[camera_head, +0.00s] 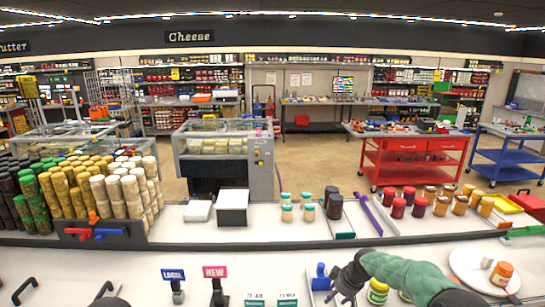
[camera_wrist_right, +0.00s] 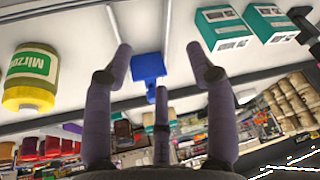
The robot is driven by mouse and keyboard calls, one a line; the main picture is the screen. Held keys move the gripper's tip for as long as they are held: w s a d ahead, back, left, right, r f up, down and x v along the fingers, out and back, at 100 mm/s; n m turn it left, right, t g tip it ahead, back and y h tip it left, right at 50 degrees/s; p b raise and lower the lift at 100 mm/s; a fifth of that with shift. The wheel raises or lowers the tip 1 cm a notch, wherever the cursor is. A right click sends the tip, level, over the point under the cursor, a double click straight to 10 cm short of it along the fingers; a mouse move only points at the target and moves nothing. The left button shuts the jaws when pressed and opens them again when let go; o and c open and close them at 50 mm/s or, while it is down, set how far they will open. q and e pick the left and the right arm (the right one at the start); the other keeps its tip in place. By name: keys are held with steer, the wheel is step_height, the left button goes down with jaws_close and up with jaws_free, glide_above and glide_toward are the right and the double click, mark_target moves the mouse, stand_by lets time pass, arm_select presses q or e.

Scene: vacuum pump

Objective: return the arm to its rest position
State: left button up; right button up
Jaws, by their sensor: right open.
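My right gripper (camera_head: 345,280) is at the end of the green-sleeved arm, over the white front counter in the head view. In the right wrist view its fingers (camera_wrist_right: 161,62) stand wide apart with nothing between them. A blue piece (camera_wrist_right: 148,66) shows beyond the fingers, and a blue piece (camera_head: 321,277) stands left of the gripper in the head view. A yellow jar with a green label (camera_head: 378,292) is close to the right arm; a similar jar (camera_wrist_right: 31,77) shows in the wrist view.
A white plate (camera_head: 470,262) with an orange-lidded jar (camera_head: 501,272) is right of the arm. LOCAL (camera_head: 174,275) and NEW (camera_head: 215,272) signs and teal-white boxes (camera_head: 287,300) stand left. A raised counter with stacked cans (camera_head: 85,190) and several jars (camera_head: 410,197) lies behind.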

steer(key=s+a+f+m+b, duration=0.1)
steer(key=s+a+f+b, duration=0.15)
steer(key=f, duration=0.35)
steer(key=s+a+f+m+g+b, duration=0.1)
steer(key=s+f, duration=0.3)
steer(key=f, duration=0.2)
steer(key=s+a+f+b, duration=0.1)
steer(key=s+f+b, duration=0.15)
steer(key=f, duration=0.45)
steer(key=s+a+f+m+b, duration=0.2)
steer(key=s+f+b, duration=0.2)
steer(key=s+f, duration=0.3)
steer(key=s+a+f+m+g+b, duration=0.1)
steer(key=s+f+b, duration=0.3)
steer(key=s, duration=0.9)
steer(key=s+a+f+m+g+y+b, duration=0.1)
steer(key=s+a+f+m+b, duration=0.2)
steer(key=s+f, duration=0.7)
steer(key=shift+s+a+f+m+b, duration=0.25)
steer(key=shift+a+f+m+b, duration=0.15)
steer(key=shift+a+f+m, duration=0.15)
